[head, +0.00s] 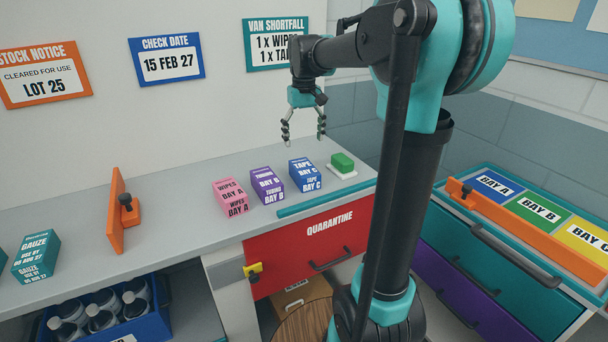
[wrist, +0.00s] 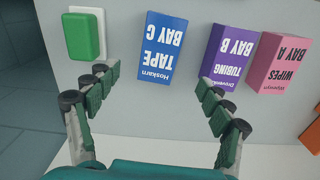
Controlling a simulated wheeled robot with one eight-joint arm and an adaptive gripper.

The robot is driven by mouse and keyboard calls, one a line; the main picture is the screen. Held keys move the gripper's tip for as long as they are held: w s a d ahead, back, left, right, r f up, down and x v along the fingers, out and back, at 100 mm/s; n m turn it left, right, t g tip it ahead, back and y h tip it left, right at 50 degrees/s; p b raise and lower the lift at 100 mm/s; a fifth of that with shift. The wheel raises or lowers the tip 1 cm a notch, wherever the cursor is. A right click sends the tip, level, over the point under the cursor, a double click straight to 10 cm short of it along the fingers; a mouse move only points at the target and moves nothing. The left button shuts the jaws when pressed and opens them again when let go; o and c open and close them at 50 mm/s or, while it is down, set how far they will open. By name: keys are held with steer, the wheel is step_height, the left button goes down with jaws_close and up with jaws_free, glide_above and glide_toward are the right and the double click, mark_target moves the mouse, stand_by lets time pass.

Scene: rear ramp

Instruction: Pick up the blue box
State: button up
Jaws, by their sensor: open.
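The blue box (head: 304,174), marked TAPE BAY C, stands on the grey counter near its right end. In the wrist view the blue box (wrist: 161,48) shows upside down, ahead of my gripper and between the lines of its two fingers. My gripper (head: 304,134) is open and empty, above and behind the row of boxes in the head view. In the wrist view my gripper (wrist: 158,82) has its fingers spread wide, with nothing between them. The fingers look apart from the box.
A purple box (head: 267,184) and a pink box (head: 231,197) stand left of the blue one. A green block on a white base (head: 342,164) is to its right. An orange divider (head: 121,212) and a teal gauze box (head: 36,256) are farther left. A teal rail (head: 318,199) edges the counter.

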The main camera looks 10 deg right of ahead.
mark_target(304, 167)
step_height(304, 167, down, 11)
steer(key=shift+s+r, duration=0.1)
stand_by(0.5)
steer(key=shift+c, duration=0.5)
steer(key=c, duration=1.3)
steer(key=shift+r, duration=0.1)
step_height(304, 167, up, 20)
